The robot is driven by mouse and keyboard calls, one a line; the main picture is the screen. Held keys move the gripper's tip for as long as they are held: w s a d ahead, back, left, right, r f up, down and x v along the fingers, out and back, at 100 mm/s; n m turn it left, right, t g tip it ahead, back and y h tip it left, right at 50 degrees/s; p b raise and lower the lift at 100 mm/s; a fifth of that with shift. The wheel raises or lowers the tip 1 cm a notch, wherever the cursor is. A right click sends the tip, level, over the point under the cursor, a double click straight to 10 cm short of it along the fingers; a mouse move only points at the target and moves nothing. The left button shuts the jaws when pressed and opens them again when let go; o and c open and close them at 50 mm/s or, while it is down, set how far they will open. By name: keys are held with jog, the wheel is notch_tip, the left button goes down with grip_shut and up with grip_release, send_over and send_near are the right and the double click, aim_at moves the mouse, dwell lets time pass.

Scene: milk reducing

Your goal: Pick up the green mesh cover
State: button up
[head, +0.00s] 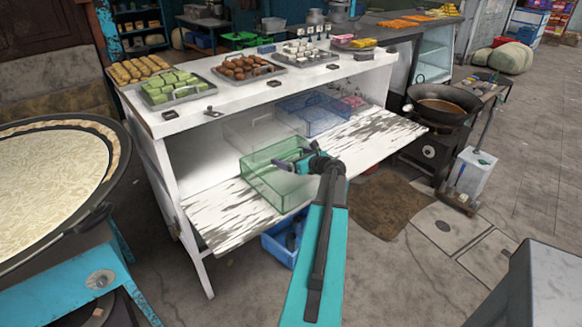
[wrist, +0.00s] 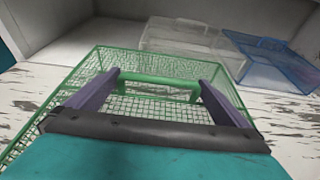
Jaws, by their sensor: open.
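The green mesh cover (head: 262,181) sits on the worn white shelf of the stall, near its front edge. In the wrist view the green mesh cover (wrist: 85,90) fills the middle, and its green handle bar (wrist: 158,82) runs across the top. My gripper (head: 287,165) is over the cover. In the wrist view my gripper's two purple fingers (wrist: 157,80) are spread apart, one near each end of the handle. They are not closed on it. Whether the fingertips touch the handle is not clear.
A clear cover (wrist: 185,40) and a blue cover (wrist: 280,62) stand behind and to the right on the shelf (head: 225,217). The counter (head: 210,100) with trays of sweets overhangs the shelf. A large pan (head: 50,180) is at the left, and a dark wok (head: 443,105) at the right.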

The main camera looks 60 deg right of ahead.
jog(key=shift+c, duration=0.4)
jog(key=c, duration=1.1)
jog(key=shift+r, duration=0.15)
jog(key=shift+c, duration=0.2)
jog(key=shift+r+b, duration=0.3)
jog(key=shift+r, duration=1.3)
jog(key=s+d+b, duration=0.1)
jog(key=s+d, duration=0.1)
jog(key=s, duration=0.3)
jog(key=s+d+r+b, duration=0.1)
jog(key=s+d, duration=0.1)
jog(key=s, duration=0.2)
jog(key=s+d+b, duration=0.1)
jog(key=s+d, duration=0.1)
jog(key=s, duration=0.3)
jog(key=shift+s+d+r, duration=0.25)
jog(key=shift+s, duration=0.05)
